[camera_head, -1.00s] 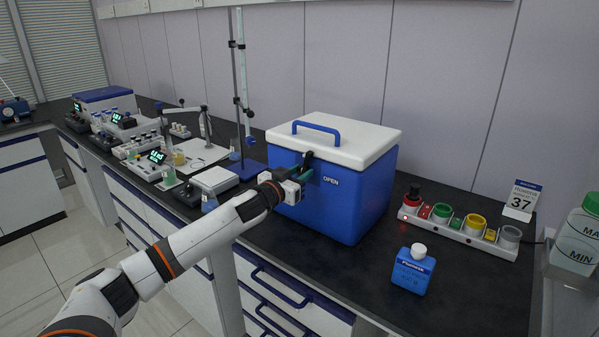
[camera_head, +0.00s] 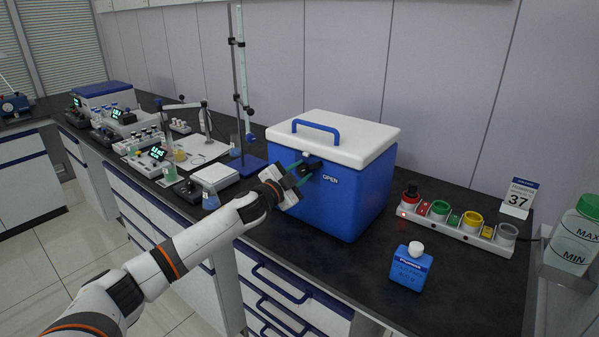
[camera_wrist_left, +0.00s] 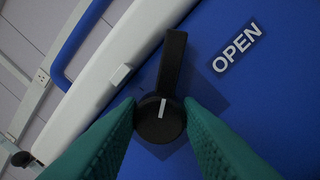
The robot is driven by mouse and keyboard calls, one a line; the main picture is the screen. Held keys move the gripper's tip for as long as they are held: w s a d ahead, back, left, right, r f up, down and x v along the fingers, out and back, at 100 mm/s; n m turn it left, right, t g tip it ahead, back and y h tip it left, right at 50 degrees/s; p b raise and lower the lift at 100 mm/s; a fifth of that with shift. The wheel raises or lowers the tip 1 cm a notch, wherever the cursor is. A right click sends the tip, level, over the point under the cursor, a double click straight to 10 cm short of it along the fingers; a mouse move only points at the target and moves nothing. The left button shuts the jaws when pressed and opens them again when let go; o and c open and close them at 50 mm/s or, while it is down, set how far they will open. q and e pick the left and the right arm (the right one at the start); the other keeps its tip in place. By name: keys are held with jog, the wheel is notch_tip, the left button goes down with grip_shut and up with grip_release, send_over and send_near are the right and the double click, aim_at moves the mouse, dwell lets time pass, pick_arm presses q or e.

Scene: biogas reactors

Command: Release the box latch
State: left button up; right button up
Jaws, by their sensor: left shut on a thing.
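The blue box (camera_head: 345,205) with a white lid (camera_head: 345,140) stands closed on the dark bench. Its black latch (camera_head: 313,163) is on the front, left of the OPEN label (camera_head: 330,179). In the left wrist view the latch (camera_wrist_left: 172,68) has a round hub with a white line. Its lever points up in the picture, slanted between the lid and the label and clear of the small white tab (camera_wrist_left: 122,75) on the lid. My left gripper (camera_head: 298,171) is shut on the latch, its green fingers (camera_wrist_left: 160,112) on either side of the hub. My right gripper is out of view.
A blue bottle (camera_head: 411,268) stands in front of the box. A strip of coloured buttons (camera_head: 460,230) lies to the right. A stand with a blue base (camera_head: 246,166) and lab devices are at the left. A blue handle (camera_head: 316,128) tops the lid.

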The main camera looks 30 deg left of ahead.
pick_arm(q)
jog(key=shift+m, duration=0.3)
jog(key=o, duration=1)
jog(key=shift+s, duration=0.1)
jog(key=shift+s+f, duration=0.15)
jog(key=shift+s, duration=0.1)
jog(key=shift+s+a+f+b, duration=0.15)
jog(key=shift+s+b, duration=0.65)
jog(key=shift+s, duration=2.05)
jog(key=shift+s+a+b, duration=0.15)
jog(key=shift+s+b, duration=0.6)
jog(key=shift+s, duration=2.1)
